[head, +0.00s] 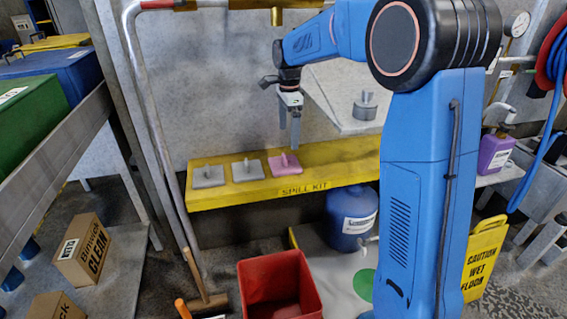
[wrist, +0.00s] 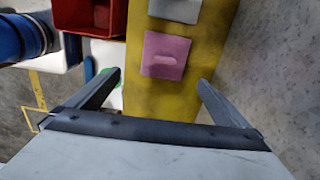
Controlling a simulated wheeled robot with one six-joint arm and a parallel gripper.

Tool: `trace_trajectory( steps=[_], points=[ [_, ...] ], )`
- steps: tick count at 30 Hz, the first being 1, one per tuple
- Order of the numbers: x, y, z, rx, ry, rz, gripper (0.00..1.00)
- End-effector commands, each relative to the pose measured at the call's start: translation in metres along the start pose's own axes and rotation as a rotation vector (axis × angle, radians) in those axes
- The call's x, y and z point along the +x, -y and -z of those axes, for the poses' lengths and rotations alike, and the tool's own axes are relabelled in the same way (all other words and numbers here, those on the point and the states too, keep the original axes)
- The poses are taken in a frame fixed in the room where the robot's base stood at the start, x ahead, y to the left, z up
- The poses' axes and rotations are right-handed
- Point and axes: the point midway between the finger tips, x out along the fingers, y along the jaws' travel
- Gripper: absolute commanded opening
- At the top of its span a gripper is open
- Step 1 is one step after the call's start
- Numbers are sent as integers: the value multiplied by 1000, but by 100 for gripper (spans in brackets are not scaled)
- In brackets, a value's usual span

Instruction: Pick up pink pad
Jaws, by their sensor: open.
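The pink pad (head: 284,164) lies flat on the yellow spill kit shelf (head: 340,176), at the right end of a row with two grey pads. It has a small raised grip on top. In the wrist view the pink pad (wrist: 166,55) lies ahead of the fingertips, with its grip across its middle. My gripper (head: 290,142) points down just above the pink pad in the head view. In the wrist view my gripper (wrist: 158,76) has its two fingers spread wide, with nothing between them.
Two grey pads (head: 242,169) (head: 208,176) sit left of the pink pad. A red bin (head: 280,285) and a blue jug (head: 351,217) stand below the shelf. A grey wall (head: 230,90) rises behind it. A yellow pipe end (head: 276,16) hangs above.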

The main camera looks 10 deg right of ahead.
Motion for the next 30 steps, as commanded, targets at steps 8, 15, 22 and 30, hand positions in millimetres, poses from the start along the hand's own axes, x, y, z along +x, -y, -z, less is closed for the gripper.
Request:
trace_trajectory(
  steps=[8, 15, 22, 30],
  points=[
    [25, 8, -2, 35, -1, -12, 100],
    [61, 8, -2, 34, -1, -10, 100],
    [74, 8, -3, 33, -1, -8, 100],
    [99, 7, -8, 32, -1, -10, 100]
  ],
)
